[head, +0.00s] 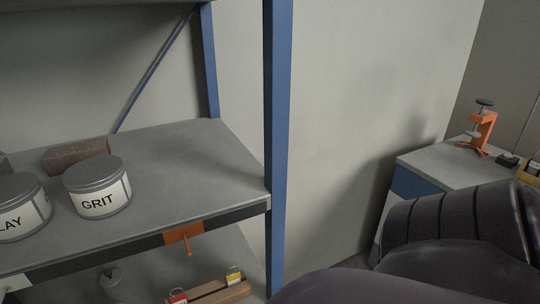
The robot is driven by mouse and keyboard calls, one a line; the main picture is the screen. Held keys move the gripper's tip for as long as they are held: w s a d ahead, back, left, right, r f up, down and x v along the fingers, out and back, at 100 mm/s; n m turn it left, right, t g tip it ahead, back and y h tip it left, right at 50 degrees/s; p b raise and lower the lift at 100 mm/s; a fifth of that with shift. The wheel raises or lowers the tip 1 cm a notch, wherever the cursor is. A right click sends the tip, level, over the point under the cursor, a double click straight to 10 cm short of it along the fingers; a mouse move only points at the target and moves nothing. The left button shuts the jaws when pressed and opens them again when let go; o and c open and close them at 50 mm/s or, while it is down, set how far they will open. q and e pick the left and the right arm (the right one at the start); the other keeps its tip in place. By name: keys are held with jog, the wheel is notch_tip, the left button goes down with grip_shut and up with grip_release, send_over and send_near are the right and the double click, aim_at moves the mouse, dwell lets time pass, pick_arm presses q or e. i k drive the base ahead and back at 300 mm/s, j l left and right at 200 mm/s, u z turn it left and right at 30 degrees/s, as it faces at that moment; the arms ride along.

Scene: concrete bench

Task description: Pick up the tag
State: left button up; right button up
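Two small tags show low in the head view, at a wooden holder (222,290) on the level below the grey shelf. One is a yellow and white tag (234,275) near the holder's right end. The other is a red and white tag (178,297) at its left end, partly cut off by the bottom edge of the picture. I cannot tell which one the task means. Neither of my grippers is in view. A large dark part, which looks like my own arm, fills the lower right.
The grey shelf (190,160) holds a GRIT tin (98,190), another tin (20,212) and a brown block (77,154). A blue post (277,140) stands at its right corner. A bench (440,165) stands right.

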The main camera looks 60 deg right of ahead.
aim_at(233, 278)
jog(key=l+z, duration=0.15)
jog(key=z, duration=0.25)
jog(key=l+z, duration=0.15)
jog(key=z, duration=0.2)
jog(key=l+z, duration=0.1)
jog(key=z, duration=0.3)
jog(key=i, duration=0.05)
